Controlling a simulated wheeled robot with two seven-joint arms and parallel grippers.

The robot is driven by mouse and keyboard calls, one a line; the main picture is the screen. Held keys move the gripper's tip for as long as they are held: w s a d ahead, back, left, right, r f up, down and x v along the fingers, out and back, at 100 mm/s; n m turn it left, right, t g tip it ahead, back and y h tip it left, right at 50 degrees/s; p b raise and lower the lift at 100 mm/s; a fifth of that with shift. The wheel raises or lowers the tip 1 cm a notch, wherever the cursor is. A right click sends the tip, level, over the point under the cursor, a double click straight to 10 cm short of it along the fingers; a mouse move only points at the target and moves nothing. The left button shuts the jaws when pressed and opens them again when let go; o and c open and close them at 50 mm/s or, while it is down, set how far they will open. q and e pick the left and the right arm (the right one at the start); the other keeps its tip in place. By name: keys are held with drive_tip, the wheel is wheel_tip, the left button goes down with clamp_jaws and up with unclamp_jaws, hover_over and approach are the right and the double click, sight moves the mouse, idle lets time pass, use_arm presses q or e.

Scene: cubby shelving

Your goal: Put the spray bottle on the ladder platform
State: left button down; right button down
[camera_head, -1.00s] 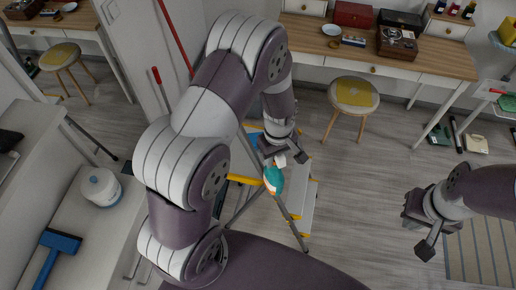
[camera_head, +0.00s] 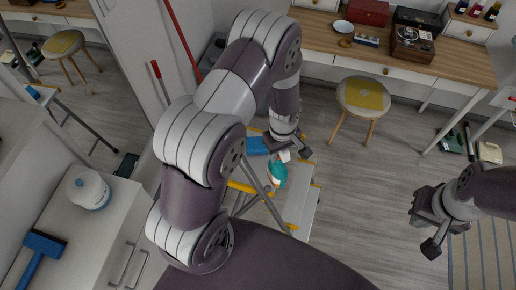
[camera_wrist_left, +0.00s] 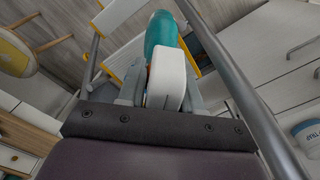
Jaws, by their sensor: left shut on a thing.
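The teal spray bottle (camera_head: 278,176) with a white spray head hangs in my left gripper (camera_head: 287,153), which is shut on its head. In the left wrist view my left gripper (camera_wrist_left: 163,92) has its fingers on both sides of the white head, and the teal body of the spray bottle (camera_wrist_left: 161,32) points away. The ladder (camera_head: 300,207), with pale steps, yellow edges and grey rails, stands below and around the bottle. I cannot tell whether the bottle touches it. My right gripper (camera_head: 424,224) is at the right, empty, with its fingers apart.
A blue object (camera_head: 255,146) lies by the ladder's top, partly behind my arm. A stool (camera_head: 362,97) and a desk (camera_head: 400,65) stand behind.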

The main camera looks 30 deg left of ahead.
use_arm(q)
drive_tip(key=w+a+f+p, duration=0.3)
drive_tip(key=a+f, duration=0.6)
drive_tip(key=f, duration=0.1)
drive_tip(key=shift+p, duration=0.3)
drive_tip(key=c, duration=0.8)
unclamp_jaws()
drive_tip(key=shift+a, duration=0.1)
